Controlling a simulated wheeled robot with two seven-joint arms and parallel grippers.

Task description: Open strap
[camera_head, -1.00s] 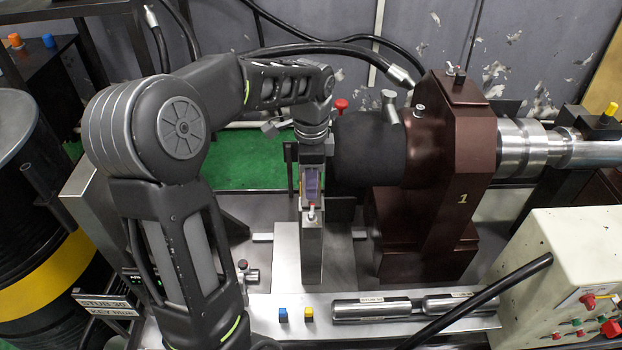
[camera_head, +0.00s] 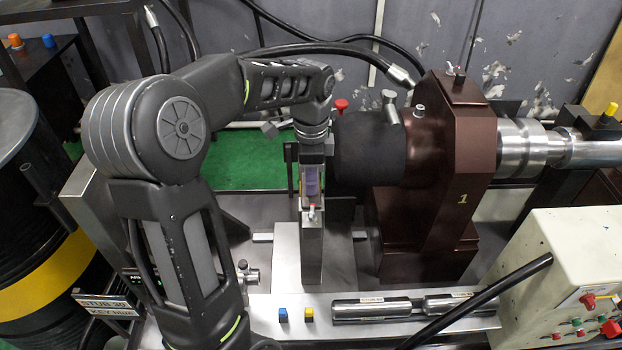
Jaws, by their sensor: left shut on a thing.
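My left gripper (camera_head: 312,196) points down over the top of an upright grey metal post (camera_head: 312,255) left of the dark red housing. The fingers hide most of that part, and I cannot make out the strap's shape. A black cylinder (camera_head: 368,150) lies just right of the gripper, running into the dark red housing (camera_head: 462,150) marked 1. My right gripper is not in view.
A front tray (camera_head: 265,320) holds a blue key (camera_head: 283,314), a yellow key (camera_head: 308,314) and steel cylinders (camera_head: 372,309). A control box (camera_head: 560,260) stands at the right, and a black drum (camera_head: 35,200) at the left. Hoses (camera_head: 345,50) cross behind.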

